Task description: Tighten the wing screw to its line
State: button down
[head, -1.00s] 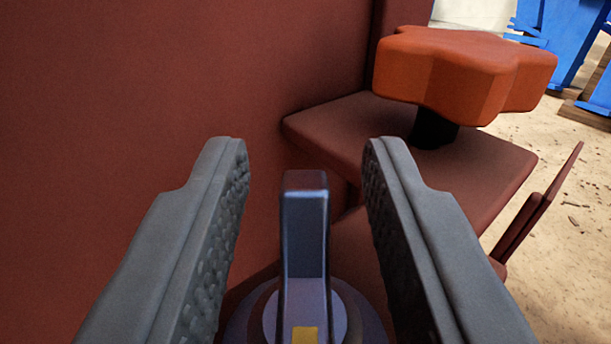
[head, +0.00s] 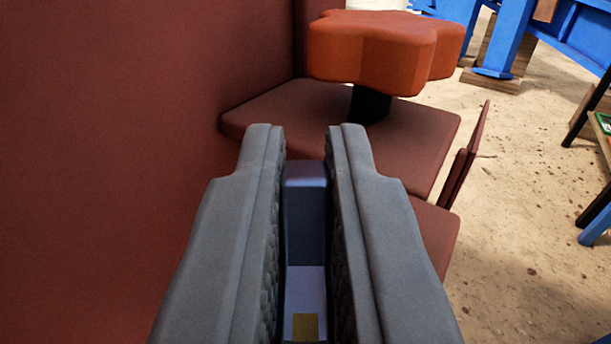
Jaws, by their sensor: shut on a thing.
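The wing screw (head: 305,215) is a grey-blue metal upright wing at the lower middle of the head view, with a yellow mark (head: 305,326) low on it. My gripper (head: 306,150) is shut on the wing, one grey ridged finger on each side. The fingers hide the round base of the screw and its surroundings. I cannot see the line on the machine from here.
A big dark red wall (head: 130,150) fills the left side. An orange lobed knob (head: 380,48) stands on a red ledge (head: 420,125) just beyond the gripper. A thin red plate (head: 465,160) sticks up at right. Sandy ground (head: 530,220) and blue frames (head: 505,40) lie beyond.

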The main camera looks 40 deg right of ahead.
jog(key=shift+s+d+m+g+h, duration=0.1)
jog(key=shift+m+g+h, duration=0.95)
jog(key=shift+g, duration=0.1)
jog(key=shift+s+d+m+g+h, duration=0.1)
jog(key=shift+m+g+h, duration=0.85)
jog(key=shift+g+h, duration=0.15)
jog(key=c, duration=1.5)
grip_release()
jog(key=shift+t, duration=0.25)
